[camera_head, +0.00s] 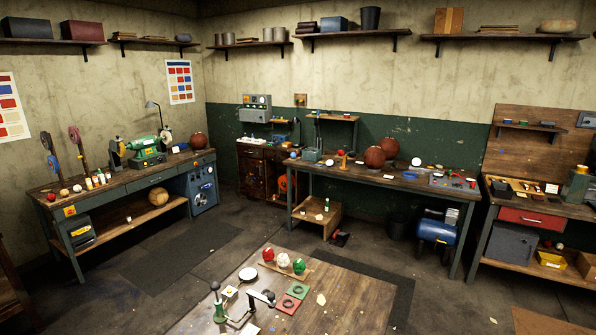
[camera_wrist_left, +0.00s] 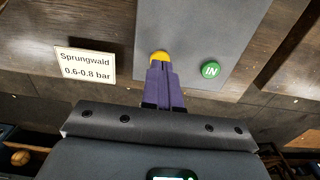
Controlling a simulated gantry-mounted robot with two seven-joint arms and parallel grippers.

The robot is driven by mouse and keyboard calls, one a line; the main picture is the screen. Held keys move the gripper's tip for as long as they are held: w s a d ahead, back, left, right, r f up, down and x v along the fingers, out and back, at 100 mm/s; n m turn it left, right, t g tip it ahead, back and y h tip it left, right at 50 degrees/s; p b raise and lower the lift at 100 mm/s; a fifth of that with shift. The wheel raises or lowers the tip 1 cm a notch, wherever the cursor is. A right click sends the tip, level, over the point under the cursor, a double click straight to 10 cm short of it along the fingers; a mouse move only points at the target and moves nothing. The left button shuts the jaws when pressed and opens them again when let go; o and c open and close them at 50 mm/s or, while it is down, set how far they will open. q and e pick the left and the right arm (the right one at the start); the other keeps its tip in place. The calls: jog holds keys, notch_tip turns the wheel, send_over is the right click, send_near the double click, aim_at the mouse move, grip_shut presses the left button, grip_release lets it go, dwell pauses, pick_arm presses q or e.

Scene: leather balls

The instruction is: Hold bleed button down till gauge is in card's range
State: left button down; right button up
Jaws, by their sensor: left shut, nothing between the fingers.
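In the left wrist view, my left gripper (camera_wrist_left: 160,67) is shut and empty, with its purple fingertips at a yellow button (camera_wrist_left: 158,55) on a grey panel (camera_wrist_left: 207,27). The fingertips overlap the lower part of this button. I cannot tell whether they touch it or press it down. A green button (camera_wrist_left: 210,70) marked "IN" is to its right. A cream card (camera_wrist_left: 84,65) reads "Sprungwald 0.6-0.8 bar" and lies on dark wood left of the panel. No readable gauge shows. My right gripper is in neither view, and the head view shows neither gripper.
In the head view, a wooden table (camera_head: 345,300) at the front bears a lever device and balls on a board. A long workbench (camera_head: 340,171) at the back carries balls and tools. Other benches stand left and right. Open floor lies between them.

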pick_arm(q)
jog(key=shift+f, duration=0.25)
jog(key=shift+f+b, duration=0.6)
jog(key=shift+f, duration=0.15)
jog(key=shift+r, duration=0.1)
dwell(1.8)
notch_tip(320, 180, up, 6)
jog(key=p, duration=0.6)
jog(key=shift+p, duration=0.35)
dwell(0.7)
